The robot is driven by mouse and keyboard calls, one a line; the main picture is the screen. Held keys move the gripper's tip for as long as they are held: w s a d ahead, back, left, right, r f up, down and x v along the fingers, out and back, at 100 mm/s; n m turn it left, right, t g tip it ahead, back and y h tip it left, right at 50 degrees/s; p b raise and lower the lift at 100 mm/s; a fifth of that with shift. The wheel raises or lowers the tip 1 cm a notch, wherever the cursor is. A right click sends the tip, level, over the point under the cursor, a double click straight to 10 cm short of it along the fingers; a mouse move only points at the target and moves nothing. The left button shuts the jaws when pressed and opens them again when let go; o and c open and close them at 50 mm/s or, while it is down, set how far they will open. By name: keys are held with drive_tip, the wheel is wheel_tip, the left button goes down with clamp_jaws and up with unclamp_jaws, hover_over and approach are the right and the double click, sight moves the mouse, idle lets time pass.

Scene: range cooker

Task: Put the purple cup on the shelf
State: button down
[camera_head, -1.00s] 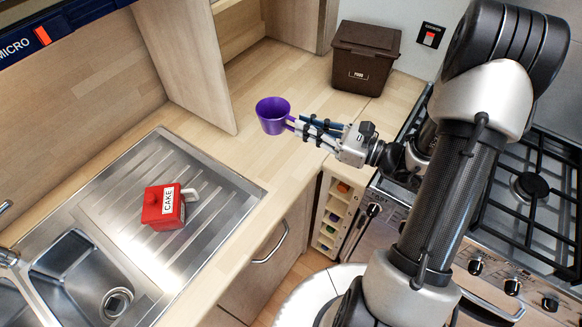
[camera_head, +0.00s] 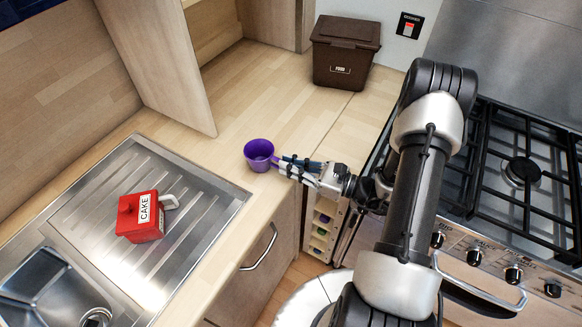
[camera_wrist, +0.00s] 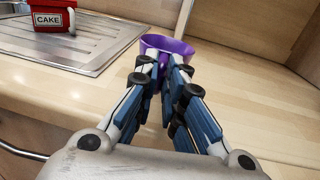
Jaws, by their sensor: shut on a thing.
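The purple cup (camera_head: 259,154) is upright near the counter's front edge, right of the sink, in the head view. My gripper (camera_head: 277,162) reaches it from the right and is shut on its near side, at the handle. In the wrist view the cup (camera_wrist: 166,46) shows beyond my fingertips (camera_wrist: 157,62), which close together on it and hide part of it. I cannot tell whether the cup touches the counter. An open wooden cabinet compartment (camera_head: 215,25) shows at the upper left; I cannot tell if it is the shelf.
A red cake tin (camera_head: 140,217) stands on the steel drainer (camera_head: 185,165). A brown food bin (camera_head: 343,52) stands at the back. A cabinet door (camera_head: 165,65) stands open left of the counter. The gas hob (camera_head: 520,170) is right. The counter behind the cup (camera_head: 265,95) is clear.

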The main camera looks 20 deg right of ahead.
drive_tip(key=shift+r, duration=0.1)
drive_tip(key=shift+f, duration=0.25)
drive_tip(key=c, duration=1.7)
unclamp_jaws()
